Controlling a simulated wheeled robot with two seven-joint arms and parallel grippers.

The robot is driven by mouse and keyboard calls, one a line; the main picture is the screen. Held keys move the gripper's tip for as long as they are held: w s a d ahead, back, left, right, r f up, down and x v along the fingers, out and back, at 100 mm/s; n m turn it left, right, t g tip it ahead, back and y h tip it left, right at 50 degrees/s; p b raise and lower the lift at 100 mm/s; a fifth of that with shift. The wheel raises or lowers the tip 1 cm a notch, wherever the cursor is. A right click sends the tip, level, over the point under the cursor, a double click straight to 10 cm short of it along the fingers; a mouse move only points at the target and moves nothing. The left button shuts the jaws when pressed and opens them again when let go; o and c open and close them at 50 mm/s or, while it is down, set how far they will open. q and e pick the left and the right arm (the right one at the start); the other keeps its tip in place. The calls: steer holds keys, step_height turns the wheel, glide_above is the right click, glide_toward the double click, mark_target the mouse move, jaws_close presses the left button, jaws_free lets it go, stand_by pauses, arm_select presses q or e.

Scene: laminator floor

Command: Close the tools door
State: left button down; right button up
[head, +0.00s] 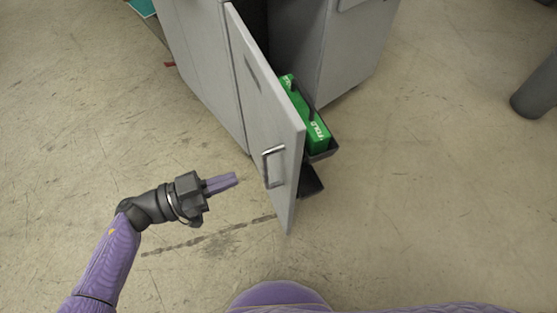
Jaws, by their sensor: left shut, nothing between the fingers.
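The tools door (262,115) is a grey cabinet door standing open, its outer face with a metal handle (271,166) turned to the left. It hinges on the grey cabinet (203,65) behind it. My left gripper (236,179) is shut and empty, left of the door's handle side, with its fingertips pointing right and a small gap short of the handle in the picture. My right gripper is not in view.
A green box (313,125) sits in a dark tray (327,154) just right of the open door. A dark grey cylinder (537,90) is at the far right. The concrete floor (420,200) is clear on the right.

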mark_target(289, 158)
arm_select(q)
steer(key=b+x, duration=0.2)
steer(key=x, duration=0.7)
steer(key=shift+w+d+f+b, duration=0.1)
steer(key=shift+d+f+b, duration=0.1)
steer(key=shift+d+b, duration=0.1)
steer(key=shift+w+d+r, duration=0.1)
steer(key=shift+d, duration=0.15)
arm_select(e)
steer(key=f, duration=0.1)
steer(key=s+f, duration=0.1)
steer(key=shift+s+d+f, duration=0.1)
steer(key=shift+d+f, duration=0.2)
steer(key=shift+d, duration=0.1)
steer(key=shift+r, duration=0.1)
